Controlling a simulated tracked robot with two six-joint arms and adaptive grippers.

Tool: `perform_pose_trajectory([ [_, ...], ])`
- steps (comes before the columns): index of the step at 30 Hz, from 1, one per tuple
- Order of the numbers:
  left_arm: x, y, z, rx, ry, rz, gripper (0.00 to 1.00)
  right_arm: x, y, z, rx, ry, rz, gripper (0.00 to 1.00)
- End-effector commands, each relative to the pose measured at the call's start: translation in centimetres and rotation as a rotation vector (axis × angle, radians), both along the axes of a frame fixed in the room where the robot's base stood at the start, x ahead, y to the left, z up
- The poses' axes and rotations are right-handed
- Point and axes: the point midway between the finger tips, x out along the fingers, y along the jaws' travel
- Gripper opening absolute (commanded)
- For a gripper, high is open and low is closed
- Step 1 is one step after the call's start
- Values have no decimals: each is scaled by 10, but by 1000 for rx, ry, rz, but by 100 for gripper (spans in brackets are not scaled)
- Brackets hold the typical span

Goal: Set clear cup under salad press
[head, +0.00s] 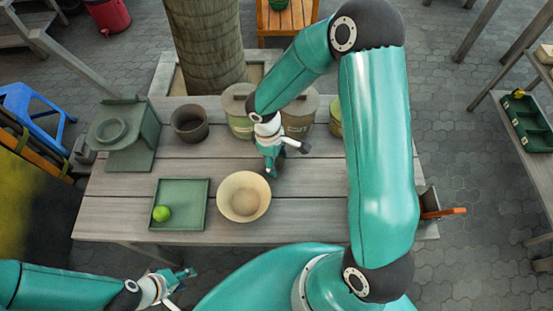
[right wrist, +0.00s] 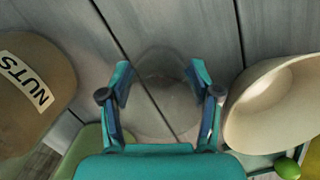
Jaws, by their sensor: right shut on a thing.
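The clear cup (right wrist: 165,92) is see-through and faint in the right wrist view, between the fingers of my right gripper (right wrist: 160,82). My right gripper is shut on it. In the head view my right gripper (head: 270,168) is above the table, just behind the cream bowl; the cup cannot be made out there. A green stand with a ring-shaped top (head: 113,131), which looks like the salad press, is at the table's back left. My left gripper (head: 184,273) is low at the front, off the table edge, with no object visible in it; its opening is unclear.
A cream bowl (head: 243,210) and a green tray (head: 190,195) with a lime (head: 161,213) are at the front. A dark pot (head: 189,123) stands between the press and lidded canisters (head: 238,108). A tree trunk (head: 204,45) rises behind.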

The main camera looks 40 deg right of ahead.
Motion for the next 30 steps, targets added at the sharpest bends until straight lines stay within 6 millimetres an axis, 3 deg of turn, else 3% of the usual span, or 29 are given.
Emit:
perform_pose_trajectory([
  [7, 0, 0, -4, 0, 0, 0, 40, 0, 0, -3, 1, -1, 0, 27],
  [8, 0, 0, -3, 0, 0, 0, 40, 0, 0, -2, 1, -1, 0, 66],
  [12, 0, 0, -2, 0, 0, 0, 40, 0, 0, -1, 0, 0, 0, 88],
  [25, 0, 0, 1, 0, 0, 0, 40, 1, 0, 4, 0, -1, -1, 88],
  [30, 0, 0, 1, 0, 0, 0, 40, 5, 2, 26, -1, -7, -2, 88],
])
